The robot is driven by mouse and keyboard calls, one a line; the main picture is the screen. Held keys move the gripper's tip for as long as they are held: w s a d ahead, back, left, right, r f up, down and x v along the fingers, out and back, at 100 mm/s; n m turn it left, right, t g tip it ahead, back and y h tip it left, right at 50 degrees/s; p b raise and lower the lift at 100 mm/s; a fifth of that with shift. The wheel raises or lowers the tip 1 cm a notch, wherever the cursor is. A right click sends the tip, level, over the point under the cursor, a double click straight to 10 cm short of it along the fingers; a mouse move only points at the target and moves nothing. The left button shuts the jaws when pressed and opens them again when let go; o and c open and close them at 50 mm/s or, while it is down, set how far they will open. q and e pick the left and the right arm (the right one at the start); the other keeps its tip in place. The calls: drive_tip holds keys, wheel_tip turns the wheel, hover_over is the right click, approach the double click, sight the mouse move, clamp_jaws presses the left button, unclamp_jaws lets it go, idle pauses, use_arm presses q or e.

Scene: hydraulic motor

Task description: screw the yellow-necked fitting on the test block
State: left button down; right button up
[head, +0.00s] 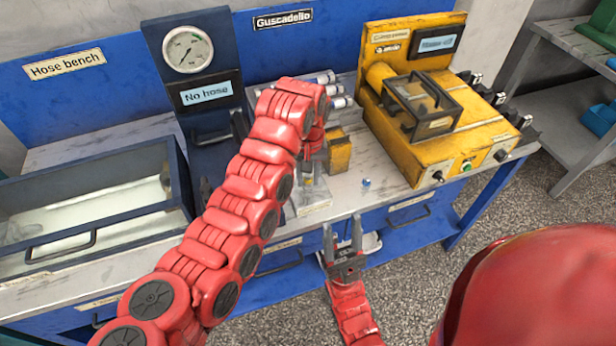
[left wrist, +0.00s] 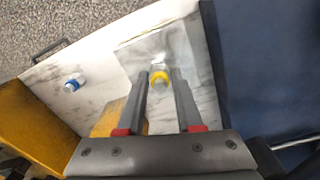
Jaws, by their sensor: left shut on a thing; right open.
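The yellow-necked fitting (left wrist: 159,76) shows between my left fingertips in the left wrist view, with a yellow ring and a pale body. My left gripper (left wrist: 160,80) is shut on it, pointing down over the grey test block (left wrist: 136,56). I cannot tell whether the fitting touches the block. In the head view the test block (head: 314,203) stands near the bench's front edge, and my left arm partly hides the area around it. My right gripper (head: 343,238) is open and empty at the bench's front edge, lower than the left one.
A small blue-and-white fitting (head: 366,183) lies on the bench to the right. A yellow block (head: 340,156) stands behind the test block. A yellow machine (head: 425,120) is at the right, a dark gauge panel (head: 203,70) and an open tank (head: 85,215) at the left.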

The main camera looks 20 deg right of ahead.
use_arm(q)
drive_tip(key=shift+f+m+b, duration=0.25)
drive_tip(key=shift+m+b, duration=0.4)
drive_tip(key=shift+m, duration=0.25)
drive_tip(key=shift+r+m+b, duration=0.1)
drive_tip(key=shift+m+b, duration=0.4)
drive_tip(key=shift+m, duration=1.2)
drive_tip(key=shift+m+b, duration=0.45)
drive_tip(key=shift+m, duration=0.05)
drive_tip(key=shift+r, duration=0.1)
drive_tip(key=c, duration=0.8)
unclamp_jaws()
drive_tip(key=shift+r, duration=0.1)
